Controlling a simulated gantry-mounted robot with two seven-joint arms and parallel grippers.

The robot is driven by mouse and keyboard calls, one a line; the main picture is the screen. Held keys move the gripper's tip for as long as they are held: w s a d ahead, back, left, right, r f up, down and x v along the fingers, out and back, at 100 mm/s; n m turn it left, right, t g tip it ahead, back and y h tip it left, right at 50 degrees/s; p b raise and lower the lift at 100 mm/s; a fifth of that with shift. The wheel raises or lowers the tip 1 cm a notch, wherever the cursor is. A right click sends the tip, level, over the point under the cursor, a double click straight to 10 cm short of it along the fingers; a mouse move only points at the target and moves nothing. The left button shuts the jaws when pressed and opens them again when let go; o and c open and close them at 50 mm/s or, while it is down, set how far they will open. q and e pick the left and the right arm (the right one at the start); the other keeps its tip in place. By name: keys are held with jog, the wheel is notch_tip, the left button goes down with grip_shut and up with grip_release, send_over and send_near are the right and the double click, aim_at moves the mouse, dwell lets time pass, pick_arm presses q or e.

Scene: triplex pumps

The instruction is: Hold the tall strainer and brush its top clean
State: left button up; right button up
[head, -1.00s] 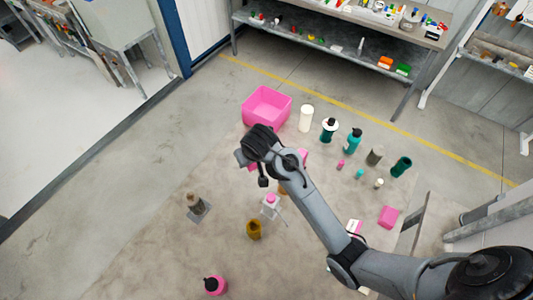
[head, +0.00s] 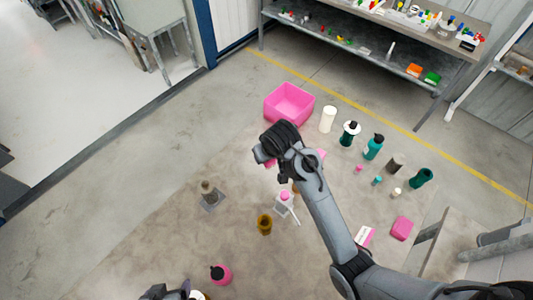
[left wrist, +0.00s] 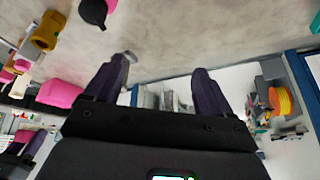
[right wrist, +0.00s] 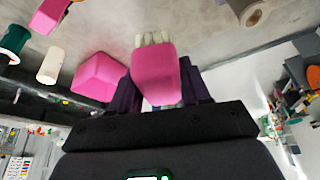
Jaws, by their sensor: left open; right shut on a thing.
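The tall strainer appears to be the grey-brown cylinder (head: 207,188) standing upright on a dark square plate (head: 213,203) on the floor. Its open top shows in the right wrist view (right wrist: 256,15). My right gripper (right wrist: 158,98) is shut on a pink brush (right wrist: 153,75) with pale bristles pointing away from the gripper. It is held to the right of the strainer, apart from it; in the head view my arm hides most of this grip. My left gripper (left wrist: 158,75) is open and empty. Only its end (head: 168,292) shows at the bottom edge of the head view.
A pink bin (head: 290,103) and several bottles stand behind. Floor left of the strainer is clear.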

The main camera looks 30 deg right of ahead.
pick_arm(q)
jog(key=w+d+f+m+t+h+b, duration=0.25)
jog(key=w+d+f+b, duration=0.35)
jog(key=w, duration=0.4)
jog(key=m+h+b, duration=0.7)
jog(key=m+b, duration=0.1)
jog(key=b, duration=0.3)
send_near(206, 200)
jog(key=shift+g+y, duration=0.25)
jog(key=x, duration=0.5)
jog(key=shift+w+d+f, duration=0.1)
jog(key=shift+w+a+m+g+h+p, duration=0.3)
jog(key=shift+w+m+g+h, duration=0.15)
jog(key=shift+g, duration=0.25)
jog(key=w+d+f+g+b, duration=0.1)
jog(key=b, duration=0.2)
jog(key=w+d+f+g+h+b, duration=0.1)
jog(key=w+d+b, duration=0.1)
jog(key=shift+d+f+b, duration=0.2)
jog(key=shift+f+b, duration=0.05)
jog(key=shift+b, duration=0.15)
pick_arm(e)
notch_tip(206, 200, down, 23)
jog(key=shift+f, duration=0.1)
pick_arm(q)
jog(key=shift+b+x, duration=0.55)
jog(key=shift+x, duration=0.55)
pick_arm(e)
jog(key=shift+f, duration=0.6)
